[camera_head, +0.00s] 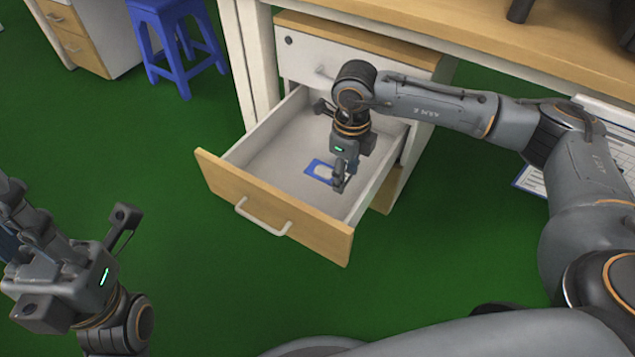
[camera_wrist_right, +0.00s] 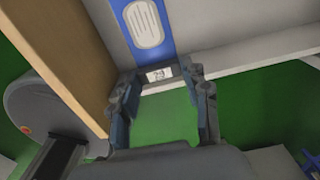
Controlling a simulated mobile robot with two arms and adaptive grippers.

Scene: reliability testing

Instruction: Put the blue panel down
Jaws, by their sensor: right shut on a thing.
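The blue panel (camera_head: 318,171) is a flat blue piece with a white oval in its middle. It is inside the open drawer (camera_head: 277,179), over the drawer's floor. In the right wrist view the blue panel (camera_wrist_right: 147,22) extends away from my right gripper (camera_wrist_right: 165,80), with a small white label at its near end between the fingertips. My right gripper (camera_head: 340,183) points down into the drawer and is shut on the panel's near end. Whether the panel touches the drawer floor is unclear. My left gripper (camera_head: 28,228) is at the lower left, away from the drawer; its finger opening is unclear.
The drawer's wooden front (camera_head: 275,207) has a pale handle, and its side walls stand close around my right gripper. The white cabinet (camera_head: 310,62) is under a wooden desk (camera_head: 440,25). A blue stool (camera_head: 172,40) stands at the upper left. Green floor is free left of the drawer.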

